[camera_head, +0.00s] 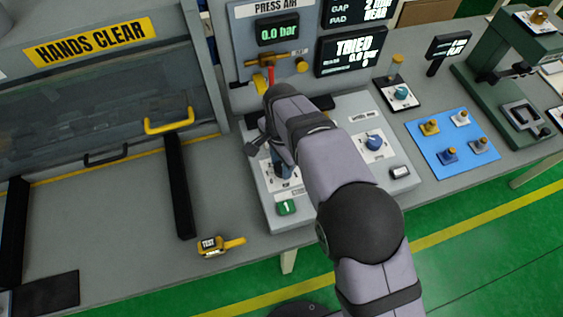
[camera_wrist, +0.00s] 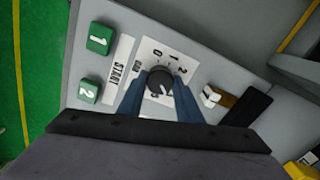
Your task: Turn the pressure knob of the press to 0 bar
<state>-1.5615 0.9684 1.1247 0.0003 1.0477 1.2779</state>
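The pressure knob (camera_wrist: 160,86) is a dark round knob on a white dial plate marked 0, 1 and 2, with a bar label, in the wrist view. Its pointer is too small to read surely. My gripper (camera_wrist: 160,82) has its two blue fingers on either side of the knob, with no clear gap. In the head view my gripper (camera_head: 281,164) points down at the left part of the sloped control panel, and my arm hides most of the knob. The press air display (camera_head: 278,30) reads 0.0 bar.
Green buttons 1 (camera_wrist: 99,38) and 2 (camera_wrist: 88,90) sit beside the dial. Another blue knob (camera_head: 374,142) is on the panel's right. A red-and-yellow valve lever (camera_head: 270,68) is behind my wrist. The yellow press handle (camera_head: 169,122) stands left.

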